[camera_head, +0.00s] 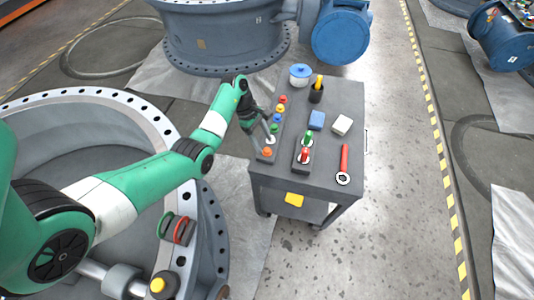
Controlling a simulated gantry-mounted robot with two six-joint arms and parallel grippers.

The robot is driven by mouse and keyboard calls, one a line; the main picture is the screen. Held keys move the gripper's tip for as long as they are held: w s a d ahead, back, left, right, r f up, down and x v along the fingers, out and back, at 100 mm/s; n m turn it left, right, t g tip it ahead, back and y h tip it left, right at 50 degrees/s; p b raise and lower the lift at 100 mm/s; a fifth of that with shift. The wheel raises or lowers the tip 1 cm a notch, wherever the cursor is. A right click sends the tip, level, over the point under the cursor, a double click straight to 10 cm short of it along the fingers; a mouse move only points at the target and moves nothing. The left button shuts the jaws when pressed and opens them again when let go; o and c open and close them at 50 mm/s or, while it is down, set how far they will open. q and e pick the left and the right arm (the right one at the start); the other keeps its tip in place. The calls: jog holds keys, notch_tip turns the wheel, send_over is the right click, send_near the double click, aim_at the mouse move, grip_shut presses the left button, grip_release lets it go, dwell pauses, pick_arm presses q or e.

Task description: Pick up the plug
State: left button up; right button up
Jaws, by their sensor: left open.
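A dark strip holder (258,156) runs along the left side of the grey cart's top and carries a row of small coloured plugs. An orange plug (267,152) is at its near end, and a white one (270,139) is just beyond it. My right gripper is not in view.
A large flanged valve (205,215) stands at left.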

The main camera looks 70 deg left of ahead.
aim_at(267, 150)
pick_arm(q)
jog(key=b+x, duration=0.1)
jog(key=x, duration=0.2)
jog(key=shift+d+f, duration=0.15)
jog(key=shift+f, duration=0.15)
jog(key=shift+r, duration=0.1)
grip_shut()
